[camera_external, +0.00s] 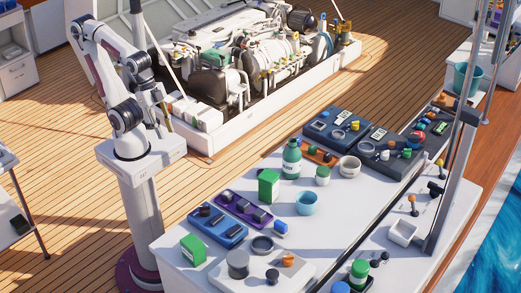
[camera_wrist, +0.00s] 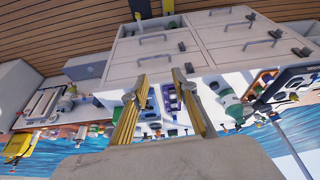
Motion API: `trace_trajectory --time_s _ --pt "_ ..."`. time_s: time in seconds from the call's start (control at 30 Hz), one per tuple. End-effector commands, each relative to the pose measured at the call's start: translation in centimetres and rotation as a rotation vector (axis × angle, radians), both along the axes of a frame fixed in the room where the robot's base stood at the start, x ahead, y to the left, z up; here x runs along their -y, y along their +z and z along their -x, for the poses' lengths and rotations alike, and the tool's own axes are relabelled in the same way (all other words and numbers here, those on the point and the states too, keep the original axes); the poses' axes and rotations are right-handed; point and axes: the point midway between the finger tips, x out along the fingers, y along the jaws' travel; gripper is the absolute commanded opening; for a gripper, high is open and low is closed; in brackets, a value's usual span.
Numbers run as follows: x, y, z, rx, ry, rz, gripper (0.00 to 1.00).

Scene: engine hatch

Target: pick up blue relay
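My gripper (camera_wrist: 160,78) is open and empty, with its two yellowish fingers apart in the wrist view. In the external view my gripper (camera_external: 167,118) hangs beside my arm's column, well away from the table items. A small blue block-like piece (camera_external: 281,228) lies on the white table, right of a purple tray; I cannot tell for sure that it is the blue relay. A blue tray (camera_external: 207,233) with several dark pieces is at the table's left. In the wrist view the small parts are too small to tell the relay apart.
The white table (camera_external: 180,240) is crowded: a green bottle (camera_external: 291,160), a green box (camera_external: 268,186), another green box (camera_external: 193,249), a light blue cup (camera_external: 307,203), a purple tray (camera_external: 234,202) and dark trays (camera_external: 345,145). The engine (camera_external: 245,65) stands in the open hatch behind. Drawers (camera_wrist: 160,43) show in the wrist view.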

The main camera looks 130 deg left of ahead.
Motion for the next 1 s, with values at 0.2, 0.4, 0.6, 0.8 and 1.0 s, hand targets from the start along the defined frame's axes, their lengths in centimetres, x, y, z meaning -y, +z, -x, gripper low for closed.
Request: trace_trajectory --time_s 0.2,0.4,0.6,0.8,1.0 --pt "-1.7 -1.2 -1.6 -0.083 0.033 -0.016 0.28" --pt "-3.7 -2.1 -3.4 -0.146 0.058 -0.047 0.28" --pt "-6.0 -3.0 -5.3 -0.201 0.107 -0.077 0.28" --pt "-8.7 -4.1 -7.2 -0.249 0.173 -0.108 0.28" --pt "-11.5 -5.3 -9.2 -0.288 0.252 -0.141 0.28"
